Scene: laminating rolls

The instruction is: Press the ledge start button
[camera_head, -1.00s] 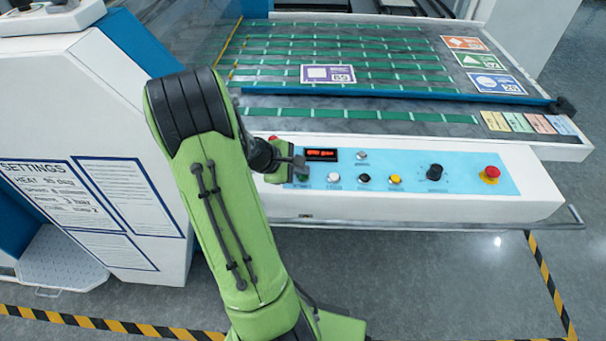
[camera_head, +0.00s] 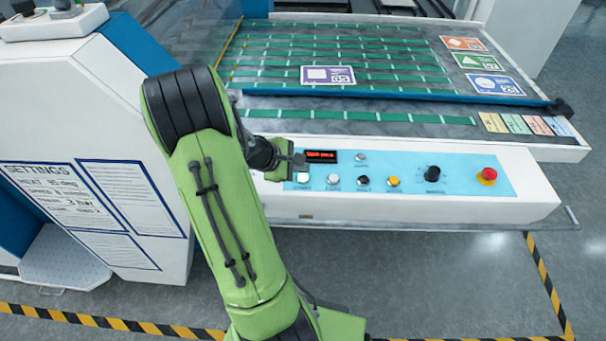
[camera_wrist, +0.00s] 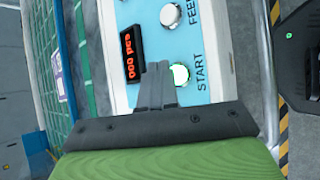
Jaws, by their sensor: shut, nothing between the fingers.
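The start button (camera_head: 302,177) is a small round button at the left end of the ledge's light blue panel, and it glows white. In the wrist view the start button (camera_wrist: 180,75) shows a bright face with a green rim, above the label START. My gripper (camera_head: 297,160) is shut and empty, with its fingertips just behind the start button in the head view. In the wrist view my gripper's fingers (camera_wrist: 157,72) lie between the button and the red display. I cannot tell whether the fingertips touch the panel.
The red-lit display (camera_head: 321,156) reads "000 pcs" in the wrist view. Several other buttons, a black knob (camera_head: 432,174) and a red emergency stop (camera_head: 487,176) sit to the right. Behind the ledge lies the grey bed with green strips and a purple card (camera_head: 327,75).

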